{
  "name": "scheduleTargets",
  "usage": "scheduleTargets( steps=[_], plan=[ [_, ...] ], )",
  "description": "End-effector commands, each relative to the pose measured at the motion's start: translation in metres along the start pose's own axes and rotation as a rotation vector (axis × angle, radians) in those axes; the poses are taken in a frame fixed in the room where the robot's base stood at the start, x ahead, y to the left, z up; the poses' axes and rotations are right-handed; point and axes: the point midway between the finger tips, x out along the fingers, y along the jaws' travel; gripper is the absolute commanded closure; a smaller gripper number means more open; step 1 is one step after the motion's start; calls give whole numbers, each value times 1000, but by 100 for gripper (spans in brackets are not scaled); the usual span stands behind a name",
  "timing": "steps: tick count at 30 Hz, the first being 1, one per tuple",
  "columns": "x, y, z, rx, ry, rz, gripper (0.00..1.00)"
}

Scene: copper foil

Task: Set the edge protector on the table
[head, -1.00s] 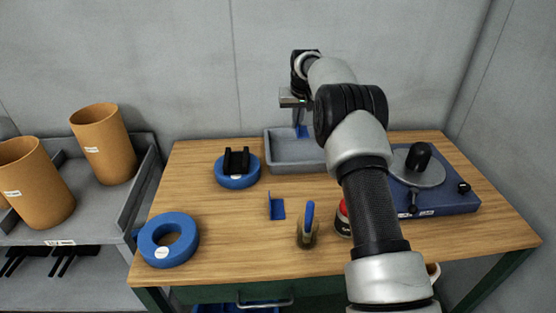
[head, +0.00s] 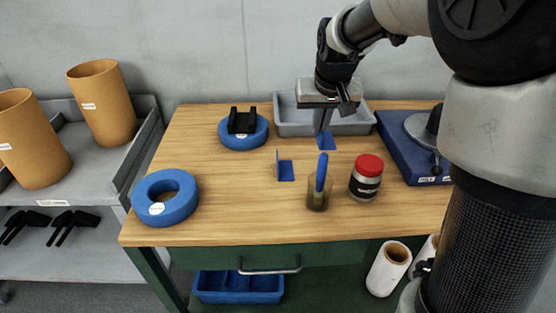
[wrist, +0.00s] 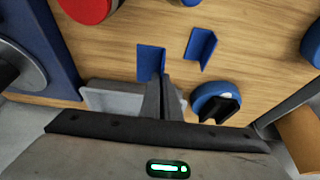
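A blue L-shaped edge protector (head: 326,141) is at the fingertips of my gripper (head: 323,127), just in front of the grey tray. In the wrist view the same edge protector (wrist: 150,62) shows at the tips of my gripper (wrist: 166,82). The two fingers are close together, shut on its upright flange. It is at or just above the wooden table (head: 230,205); I cannot tell whether it touches. A second blue edge protector (head: 286,171) stands apart on the table, nearer the front left, and also in the wrist view (wrist: 200,46).
The grey tray (head: 288,122) is behind my gripper. A blue ring with a black holder (head: 243,134), another blue ring (head: 165,197), a cup with a blue-handled tool (head: 318,192), a red-lidded jar (head: 366,178) and a blue-based device (head: 398,150) surround it. The front-middle table is clear.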

Motion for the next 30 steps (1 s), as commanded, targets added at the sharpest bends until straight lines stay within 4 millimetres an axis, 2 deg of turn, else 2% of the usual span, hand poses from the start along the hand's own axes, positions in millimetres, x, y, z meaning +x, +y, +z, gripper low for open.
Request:
scheduleTargets(
  steps=[6,11,18,30],
  plan=[
    [35,0,16,-1,-5,0,100],
    [49,0,22,-1,-3,0,100],
    [84,0,36,-1,-5,0,100],
    [91,0,39,0,-1,0,100]
  ],
)
